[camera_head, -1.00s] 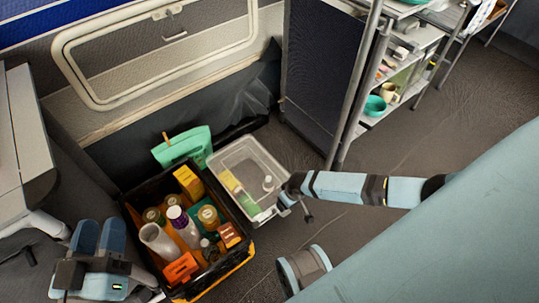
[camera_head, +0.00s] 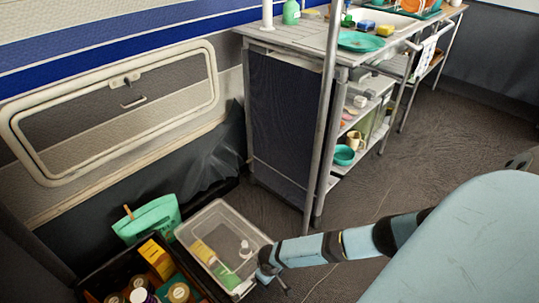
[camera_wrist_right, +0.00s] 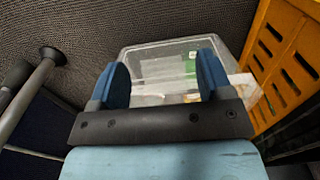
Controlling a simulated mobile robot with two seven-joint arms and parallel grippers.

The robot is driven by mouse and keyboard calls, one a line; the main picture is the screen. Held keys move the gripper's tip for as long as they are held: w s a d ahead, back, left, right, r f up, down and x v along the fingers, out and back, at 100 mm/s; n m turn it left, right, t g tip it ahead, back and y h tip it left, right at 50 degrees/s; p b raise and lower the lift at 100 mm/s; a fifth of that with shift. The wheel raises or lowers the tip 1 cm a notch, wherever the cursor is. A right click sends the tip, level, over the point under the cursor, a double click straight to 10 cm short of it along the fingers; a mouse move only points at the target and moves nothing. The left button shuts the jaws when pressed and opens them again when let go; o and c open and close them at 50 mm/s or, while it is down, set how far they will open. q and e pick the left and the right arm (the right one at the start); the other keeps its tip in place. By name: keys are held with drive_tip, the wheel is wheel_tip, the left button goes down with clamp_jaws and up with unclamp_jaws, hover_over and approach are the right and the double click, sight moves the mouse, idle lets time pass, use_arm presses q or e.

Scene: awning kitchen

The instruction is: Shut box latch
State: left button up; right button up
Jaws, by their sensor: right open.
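A clear plastic box (camera_head: 222,222) stands on the floor. Yellow, green and white items show in it. In the right wrist view the clear box (camera_wrist_right: 155,62) lies beyond and between the fingers. My right gripper (camera_head: 275,279) is low at the box's near right corner in the head view; I cannot tell whether it touches. In the right wrist view my right gripper (camera_wrist_right: 162,68) has its blue fingers apart, with nothing clearly held. I cannot make out the latch. My left gripper is out of view.
A dark crate (camera_head: 100,270) of bottles and cartons stands left of the box. A teal container (camera_head: 150,220) stands behind. A metal kitchen unit (camera_head: 290,130) rises behind right. Floor to the right is open.

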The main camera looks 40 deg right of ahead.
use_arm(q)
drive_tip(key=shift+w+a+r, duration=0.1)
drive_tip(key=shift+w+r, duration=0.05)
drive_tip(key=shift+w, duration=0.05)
use_arm(e)
drive_tip(key=shift+f, duration=0.55)
drive_tip(key=c, duration=0.8)
